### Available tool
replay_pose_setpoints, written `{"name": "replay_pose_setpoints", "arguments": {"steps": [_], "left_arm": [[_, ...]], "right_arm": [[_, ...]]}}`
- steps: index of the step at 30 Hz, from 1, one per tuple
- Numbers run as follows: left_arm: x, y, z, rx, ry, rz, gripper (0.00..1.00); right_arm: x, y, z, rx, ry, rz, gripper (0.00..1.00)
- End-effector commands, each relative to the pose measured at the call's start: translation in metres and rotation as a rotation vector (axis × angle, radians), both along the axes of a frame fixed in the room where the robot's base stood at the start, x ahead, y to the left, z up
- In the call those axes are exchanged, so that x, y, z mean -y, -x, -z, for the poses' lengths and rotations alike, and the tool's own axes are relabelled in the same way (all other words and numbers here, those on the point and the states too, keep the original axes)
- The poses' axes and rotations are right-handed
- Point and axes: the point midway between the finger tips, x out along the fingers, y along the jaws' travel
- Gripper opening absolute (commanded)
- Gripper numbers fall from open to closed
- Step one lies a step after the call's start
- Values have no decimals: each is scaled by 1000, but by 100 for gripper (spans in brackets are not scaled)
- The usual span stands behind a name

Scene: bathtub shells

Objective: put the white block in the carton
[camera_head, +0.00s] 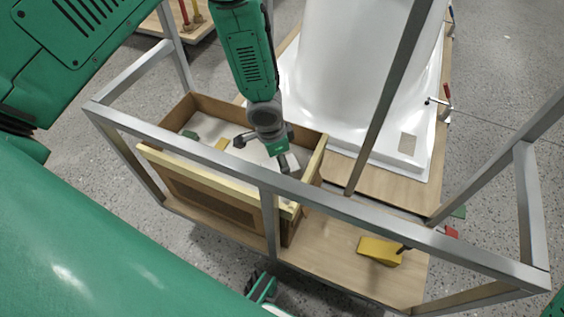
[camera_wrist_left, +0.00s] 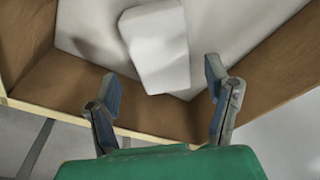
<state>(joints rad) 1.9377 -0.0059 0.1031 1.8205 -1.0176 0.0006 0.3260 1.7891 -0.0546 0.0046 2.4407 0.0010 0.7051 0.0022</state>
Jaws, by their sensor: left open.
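The carton (camera_head: 215,199) is an open brown box on the metal-framed cart. Its brown wall also shows in the left wrist view (camera_wrist_left: 75,85). The white block (camera_wrist_left: 158,45) is inside the carton walls, just beyond my left fingertips, over the pale floor. In the head view the white block (camera_head: 293,161) shows partly beside the fingers. My left gripper (camera_head: 264,150) reaches down into the carton from above. I cannot tell whether the block lies flat. My right gripper is not clearly visible.
A yellow block (camera_head: 221,144) and a green block (camera_head: 190,135) are in the carton. Another yellow piece (camera_head: 380,251) lies on the cart's board at right. Grey metal rails (camera_head: 345,212) surround the carton. A white tub shell (camera_head: 350,70) stands behind.

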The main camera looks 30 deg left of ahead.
Motion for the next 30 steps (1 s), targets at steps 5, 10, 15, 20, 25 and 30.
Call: {"name": "replay_pose_setpoints", "arguments": {"steps": [5, 10, 15, 20, 25, 30], "left_arm": [[-4, 4, -45, 1, 2, -2, 71], [-7, 7, -73, 1, 1, -1, 71], [-8, 9, -85, 0, 1, 0, 71], [-8, 10, -86, -1, 1, 0, 71], [-8, 10, -86, -1, 1, 0, 71], [-8, 9, -86, -1, 1, 0, 71]], "right_arm": [[0, 0, -21, 0, 0, 0, 40], [0, 0, -31, 0, 0, 0, 40], [0, 0, -34, 0, 0, 0, 40], [0, 0, -34, 0, 0, 0, 40], [0, 0, -34, 0, 0, 0, 40], [0, 0, -34, 0, 0, 0, 40]]}}
